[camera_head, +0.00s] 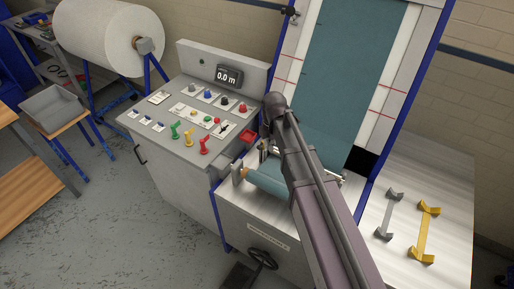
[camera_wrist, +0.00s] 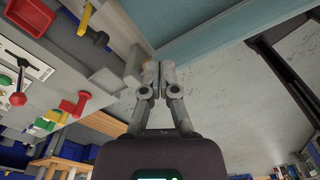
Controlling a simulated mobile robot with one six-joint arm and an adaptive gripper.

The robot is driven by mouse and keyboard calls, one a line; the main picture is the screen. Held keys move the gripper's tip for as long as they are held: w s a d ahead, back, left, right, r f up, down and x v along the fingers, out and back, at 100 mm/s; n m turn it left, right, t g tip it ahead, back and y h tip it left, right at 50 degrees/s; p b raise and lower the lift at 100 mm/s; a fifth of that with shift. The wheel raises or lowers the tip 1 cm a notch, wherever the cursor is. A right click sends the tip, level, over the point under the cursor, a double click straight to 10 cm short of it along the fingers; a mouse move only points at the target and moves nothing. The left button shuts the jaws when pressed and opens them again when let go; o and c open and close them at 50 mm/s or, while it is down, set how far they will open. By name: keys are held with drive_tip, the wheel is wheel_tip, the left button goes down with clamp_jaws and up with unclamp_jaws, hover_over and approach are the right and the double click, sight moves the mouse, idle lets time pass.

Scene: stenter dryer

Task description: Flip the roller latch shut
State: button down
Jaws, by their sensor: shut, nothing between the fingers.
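My gripper (camera_wrist: 158,72) is shut and empty in the wrist view, its two fingertips together beside a grey block at the machine's edge. In the head view my arm covers the middle of the machine, and the gripper cannot be made out clearly. A teal-covered roller (camera_head: 268,178) lies across the machine front below the teal cloth (camera_head: 345,70). Its tan left end (camera_head: 239,173) shows left of my arm. The roller latch cannot be identified for certain; small metal parts by the roller ends are partly hidden. I cannot tell whether the fingers touch anything.
The control panel (camera_head: 165,118) with coloured knobs and levers stands left of the roller; its levers are close to my gripper in the wrist view. A grey handle (camera_head: 389,214) and a yellow handle (camera_head: 424,234) lie on the right table. A black handwheel (camera_head: 262,259) sits below.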

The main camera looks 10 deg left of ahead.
drive_tip(key=a+r+n, duration=0.1)
drive_tip(key=a+n, duration=0.4)
drive_tip(key=a, duration=0.2)
drive_tip(key=shift+w+a+r+n+p, duration=0.15)
drive_tip(key=shift+w+n+p, duration=0.05)
drive_tip(key=shift+n+p, duration=0.25)
drive_tip(key=w+d+f+b, duration=0.1)
drive_tip(key=w+f+b, duration=0.2)
drive_tip(key=f+b, duration=0.5)
drive_tip(key=shift+f+b, duration=0.4)
idle(0.6)
drive_tip(key=shift+w+d, duration=0.1)
drive_tip(key=shift+w+r, duration=0.1)
idle(0.4)
